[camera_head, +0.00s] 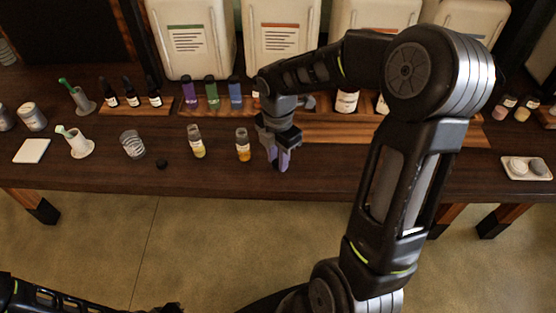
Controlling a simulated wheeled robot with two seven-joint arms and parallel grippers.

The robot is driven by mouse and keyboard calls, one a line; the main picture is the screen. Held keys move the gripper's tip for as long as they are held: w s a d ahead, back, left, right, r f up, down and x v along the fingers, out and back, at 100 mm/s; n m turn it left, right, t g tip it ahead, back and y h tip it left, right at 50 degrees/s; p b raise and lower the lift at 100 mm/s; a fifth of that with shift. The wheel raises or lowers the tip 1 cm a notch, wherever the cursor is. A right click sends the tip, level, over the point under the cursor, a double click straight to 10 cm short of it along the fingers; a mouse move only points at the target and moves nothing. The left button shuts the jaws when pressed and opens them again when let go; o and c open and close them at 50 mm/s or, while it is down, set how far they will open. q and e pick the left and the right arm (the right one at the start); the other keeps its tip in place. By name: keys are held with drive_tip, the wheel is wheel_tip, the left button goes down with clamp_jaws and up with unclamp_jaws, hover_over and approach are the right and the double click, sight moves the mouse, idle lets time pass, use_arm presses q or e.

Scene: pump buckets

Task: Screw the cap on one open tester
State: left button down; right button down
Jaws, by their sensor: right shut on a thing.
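Two small glass testers with yellowish contents stand upright on the table, the left tester (198,142) and the right tester (243,145). Both look open at the top, with no dark cap on them. A small black cap (162,164) lies on the table left of them. My right gripper (280,160) points down just right of the right tester, apart from it and low over the table. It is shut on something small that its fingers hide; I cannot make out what. Part of my left arm shows at the bottom left edge, but its gripper does not show clearly.
A ribbed glass (132,144) and white holders with green-handled tools (78,142) stand to the left. Dropper bottles (132,92) and coloured bottles (211,92) line the raised wooden shelf behind. A tray with stones (541,174) lies far right. The front table strip is mostly clear.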

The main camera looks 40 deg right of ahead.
wheel_tip(320, 180, up, 9)
idle(0.3)
idle(0.5)
